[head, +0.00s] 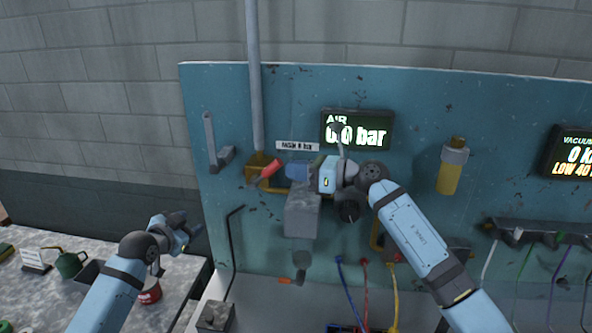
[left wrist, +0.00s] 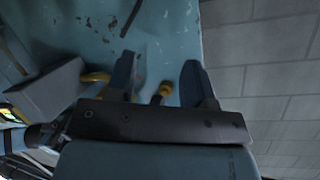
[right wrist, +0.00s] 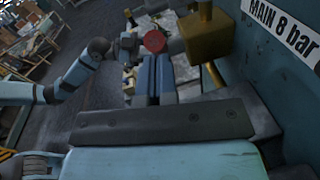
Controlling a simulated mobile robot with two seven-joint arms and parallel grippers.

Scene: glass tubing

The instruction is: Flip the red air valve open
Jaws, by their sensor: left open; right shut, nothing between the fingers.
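The red valve handle (head: 271,169) sticks out from a brass valve body (head: 256,166) at the foot of the grey pipe, left of the MAIN 8 bar label. My right gripper (head: 290,171) is just right of the handle, shut and empty. In the right wrist view its closed fingertips (right wrist: 155,62) appear just below the round red handle end (right wrist: 155,41), beside the brass body (right wrist: 207,36); I cannot tell whether they touch. My left gripper (head: 194,232) is open and empty, left of and below the valve. Its spread fingers (left wrist: 158,75) show in the left wrist view.
The air display (head: 357,130) reads 0.0 bar. A grey box (head: 302,214) and a black knob (head: 350,208) sit under my right gripper. A grey lever bracket (head: 212,145) is at the panel's left. A cluttered bench (head: 50,295) stands lower left.

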